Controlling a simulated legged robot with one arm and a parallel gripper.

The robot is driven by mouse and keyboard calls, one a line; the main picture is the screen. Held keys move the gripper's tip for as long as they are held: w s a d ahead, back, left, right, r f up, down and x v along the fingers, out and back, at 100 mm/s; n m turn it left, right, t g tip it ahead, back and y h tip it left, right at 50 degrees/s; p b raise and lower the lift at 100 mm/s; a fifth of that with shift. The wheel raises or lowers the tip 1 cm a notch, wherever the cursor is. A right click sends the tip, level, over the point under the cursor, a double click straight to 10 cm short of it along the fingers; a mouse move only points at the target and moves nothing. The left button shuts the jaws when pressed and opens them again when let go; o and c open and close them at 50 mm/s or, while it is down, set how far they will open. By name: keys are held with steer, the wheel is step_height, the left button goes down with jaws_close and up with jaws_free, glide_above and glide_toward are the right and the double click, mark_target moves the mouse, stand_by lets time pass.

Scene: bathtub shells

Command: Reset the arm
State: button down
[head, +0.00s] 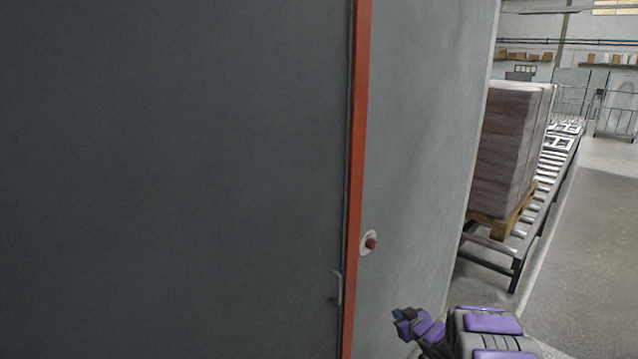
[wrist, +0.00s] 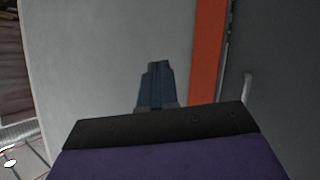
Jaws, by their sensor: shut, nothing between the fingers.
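My gripper (head: 397,314) shows at the lower middle of the head view, at the end of my purple and grey arm. It is shut and empty, in front of the light grey wall, to the right of the orange door frame. In the wrist view its fingers (wrist: 155,85) are together and point at the grey wall. I cannot tell the exact gap to the wall.
A dark grey door (head: 170,180) with a handle (head: 337,287) fills the left, edged by an orange frame (head: 357,150). A red button (head: 370,244) is on the grey wall (head: 430,130). A wrapped pallet load (head: 507,145) stands on a roller conveyor (head: 545,195) at right. Open floor (head: 590,250) lies beyond.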

steer(key=s+d+r+m+g+h, duration=0.2)
steer(key=s+d+r+h, duration=0.25)
steer(key=r, duration=0.35)
steer(key=s+r+m+g+h, duration=0.1)
steer(key=s+r+g, duration=0.1)
steer(key=s+r, duration=0.35)
steer(key=s+r+m+g+h, duration=0.1)
steer(key=s+r+m+g, duration=0.1)
steer(key=s, duration=0.7)
steer(key=s+a+r+g+y, duration=0.1)
steer(key=s+a, duration=0.4)
steer(key=s, duration=0.8)
steer(key=s+a+r+g+y, duration=0.1)
steer(key=s+a+g, duration=0.3)
steer(key=s, duration=1)
steer(key=s+a+r+m+g+y, duration=0.1)
steer(key=s+a, duration=0.5)
steer(key=s, duration=0.7)
steer(key=shift+s+r+g, duration=0.15)
steer(key=shift+r+g, duration=0.35)
steer(key=shift+g, duration=0.6)
